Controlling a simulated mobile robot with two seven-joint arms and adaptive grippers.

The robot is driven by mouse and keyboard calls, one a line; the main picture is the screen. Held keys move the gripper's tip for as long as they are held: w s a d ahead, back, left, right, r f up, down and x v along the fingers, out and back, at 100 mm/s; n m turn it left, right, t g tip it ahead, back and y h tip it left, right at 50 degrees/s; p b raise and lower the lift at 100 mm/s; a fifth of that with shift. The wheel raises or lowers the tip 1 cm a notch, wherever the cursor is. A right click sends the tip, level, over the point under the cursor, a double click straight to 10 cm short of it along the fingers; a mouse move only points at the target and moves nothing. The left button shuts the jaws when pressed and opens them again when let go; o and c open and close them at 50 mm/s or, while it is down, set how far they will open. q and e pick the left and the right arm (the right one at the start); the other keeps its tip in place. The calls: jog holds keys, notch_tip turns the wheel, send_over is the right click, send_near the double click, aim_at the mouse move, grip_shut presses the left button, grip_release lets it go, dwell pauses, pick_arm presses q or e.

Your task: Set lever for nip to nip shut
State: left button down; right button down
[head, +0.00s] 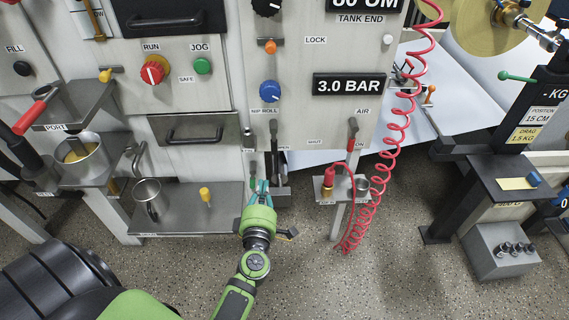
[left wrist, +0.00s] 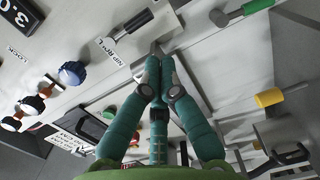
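The nip lever (head: 274,130) has a black handle and stands near upright at the lower edge of the grey panel, under the NIP ROLL label (head: 264,110). A SHUT label (head: 315,142) is to its right. In the left wrist view the black lever handle (left wrist: 134,21) is beside the NIP ROLL label (left wrist: 110,50). My left gripper (head: 261,184) is below the lever, its teal fingers pointing up. In the left wrist view its fingertips (left wrist: 158,60) meet, with no handle visible between them; the black handle is apart from them. My right gripper is out of view.
A red-handled air lever (head: 352,132) and a coiled red hose (head: 399,125) are to the right. A green-handled lever (left wrist: 248,10) is near in the left wrist view. A shelf (head: 178,215) with a metal cup (head: 147,193) is to the left.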

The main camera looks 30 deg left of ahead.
aim_at(274, 137)
pick_arm(q)
jog(key=shift+w+a+r+n+y, duration=0.1)
jog(key=shift+a+r+n+y, duration=0.25)
jog(key=shift+r+n, duration=0.35)
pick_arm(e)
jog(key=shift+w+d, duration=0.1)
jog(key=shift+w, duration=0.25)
pick_arm(q)
jog(key=shift+w, duration=0.1)
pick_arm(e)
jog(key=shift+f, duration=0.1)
pick_arm(q)
jog(key=x, duration=1)
jog(key=shift+b, duration=0.3)
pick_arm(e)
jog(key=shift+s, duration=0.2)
pick_arm(q)
jog(key=shift+a, duration=0.1)
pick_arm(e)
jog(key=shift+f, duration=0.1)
